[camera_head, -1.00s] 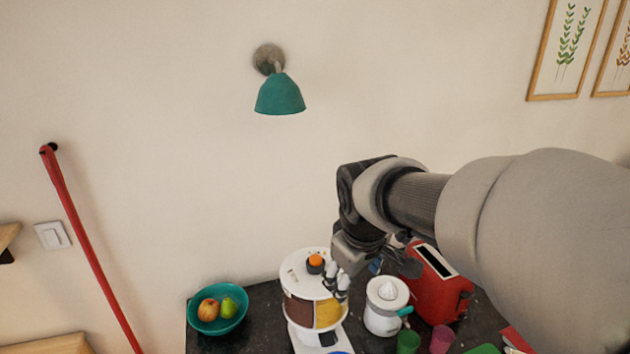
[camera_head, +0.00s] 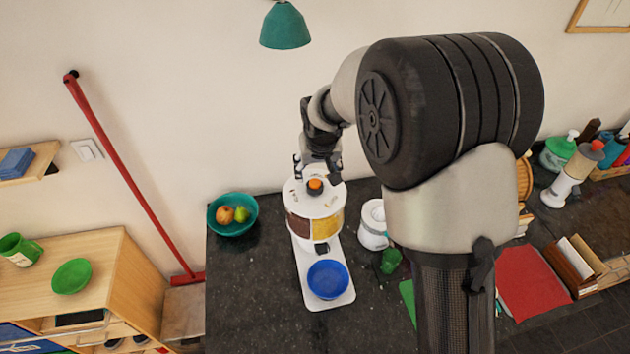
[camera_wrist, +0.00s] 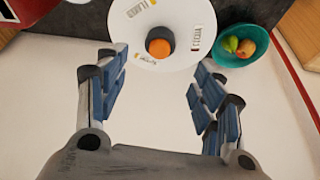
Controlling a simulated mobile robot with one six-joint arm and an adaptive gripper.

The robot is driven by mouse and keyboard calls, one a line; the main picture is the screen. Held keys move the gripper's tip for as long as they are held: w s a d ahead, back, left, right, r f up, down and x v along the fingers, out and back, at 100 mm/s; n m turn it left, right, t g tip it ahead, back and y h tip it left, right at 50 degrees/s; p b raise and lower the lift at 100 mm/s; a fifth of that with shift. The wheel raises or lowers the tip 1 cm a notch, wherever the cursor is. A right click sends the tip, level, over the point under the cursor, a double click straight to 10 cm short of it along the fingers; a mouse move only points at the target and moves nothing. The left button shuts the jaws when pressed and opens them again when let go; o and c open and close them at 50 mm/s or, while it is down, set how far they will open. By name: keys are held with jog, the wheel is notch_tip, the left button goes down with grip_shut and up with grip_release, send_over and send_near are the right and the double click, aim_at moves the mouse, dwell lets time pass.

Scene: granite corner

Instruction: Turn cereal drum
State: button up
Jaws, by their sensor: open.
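The cereal drum (camera_head: 317,221) is a white round dispenser with brown and yellow sections and an orange knob (camera_head: 315,185) on its white top. It stands on a white base (camera_head: 343,293), which has a blue bowl (camera_head: 327,279) at its front. My gripper (camera_head: 318,166) is open, just above and behind the knob. In the wrist view the drum's labelled top (camera_wrist: 190,30) and the knob (camera_wrist: 159,48) show beyond the open fingers (camera_wrist: 160,92). The knob lies roughly midway across the gap, and nothing is held.
A teal bowl (camera_head: 248,227) with fruit stands left of the drum. A white juicer (camera_head: 372,225) stands close on its right, with a green cup (camera_head: 391,261) nearby. The dark counter is clear at front left. My arm hides part of the right side.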

aim_at(315, 183)
jog(key=x, duration=1)
jog(key=shift+w+f+p, duration=0.1)
jog(key=shift+f+p, duration=0.05)
jog(key=shift+p, duration=0.2)
jog(key=shift+c, duration=0.6)
grip_shut()
